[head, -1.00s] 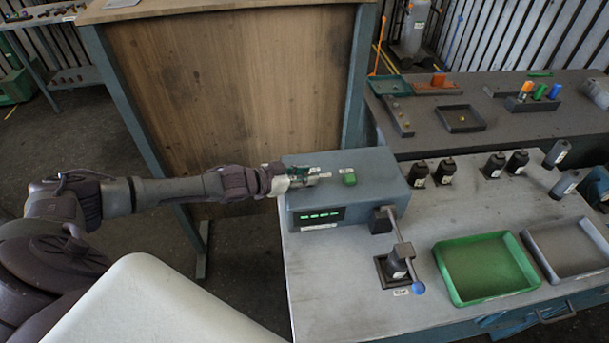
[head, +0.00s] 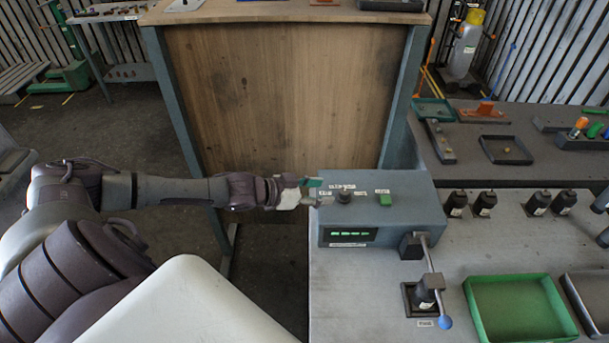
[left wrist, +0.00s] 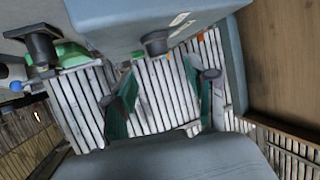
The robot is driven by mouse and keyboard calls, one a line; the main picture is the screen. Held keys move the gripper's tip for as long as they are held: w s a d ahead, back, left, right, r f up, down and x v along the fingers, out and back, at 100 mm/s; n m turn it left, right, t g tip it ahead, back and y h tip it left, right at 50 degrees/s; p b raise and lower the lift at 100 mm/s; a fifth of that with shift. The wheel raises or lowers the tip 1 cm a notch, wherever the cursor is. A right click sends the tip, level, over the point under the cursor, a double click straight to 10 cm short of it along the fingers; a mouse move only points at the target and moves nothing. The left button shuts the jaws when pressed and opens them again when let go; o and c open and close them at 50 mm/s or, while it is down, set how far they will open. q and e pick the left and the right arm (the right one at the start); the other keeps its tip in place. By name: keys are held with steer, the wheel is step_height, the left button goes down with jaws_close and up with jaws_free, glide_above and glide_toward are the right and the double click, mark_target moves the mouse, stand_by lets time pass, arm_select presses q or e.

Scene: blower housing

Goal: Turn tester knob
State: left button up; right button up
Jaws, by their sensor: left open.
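The tester (head: 405,215) is a blue-grey box on the bench with a lit green display (head: 349,234). Its black knob (head: 344,196) stands upright on the top, left of a green button (head: 384,199). My left gripper (head: 314,192) is open and empty, just left of the knob and apart from it. In the left wrist view the knob (left wrist: 155,43) sticks out from the tester (left wrist: 110,20), beyond and between the two green-padded fingers of my gripper (left wrist: 162,85). The knob's pointer setting is too small to tell. My right gripper is not in view.
A lever with a blue ball (head: 445,322) stands at the tester's front right, over a black part in a fixture. A green tray (head: 517,310) and several black cylinders (head: 484,203) are to the right. A wooden panel (head: 285,95) stands behind my left arm.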

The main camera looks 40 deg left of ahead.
arm_select(q)
steer(key=shift+v, duration=2.6)
steer(key=s+a+f+n+y+b, duration=0.1)
steer(key=a+f+y+b, duration=0.15)
steer(key=f, duration=0.65)
steer(key=s+a+f+n+g+y+b, duration=0.1)
steer(key=a+f, duration=0.2)
steer(key=f, duration=0.6)
steer(key=s+a+f+n+y+b, duration=0.1)
steer(key=s+a+f+y+b, duration=0.15)
steer(key=f, duration=0.65)
steer(key=s+d+f+g+y+b, duration=0.1)
steer(key=s+f+g, duration=0.1)
steer(key=s+f, duration=0.45)
steer(key=s+d+f+g+b, duration=0.1)
steer(key=s+f, duration=0.3)
steer(key=f, duration=0.6)
steer(key=s+d+f+g+b, duration=0.1)
steer(key=s+d+f+g, duration=0.1)
steer(key=s+d+f, duration=0.3)
steer(key=s+d+f+g+b, duration=0.1)
steer(key=s+d+f+g, duration=0.1)
steer(key=s+d+f, duration=0.4)
steer(key=s+d+f+g+b, duration=0.1)
steer(key=s+d+f, duration=0.5)
steer(key=s, duration=0.7)
steer(key=shift+s+n+g, duration=0.3)
steer(key=shift+s+g, duration=0.1)
steer(key=shift+g, duration=0.5)
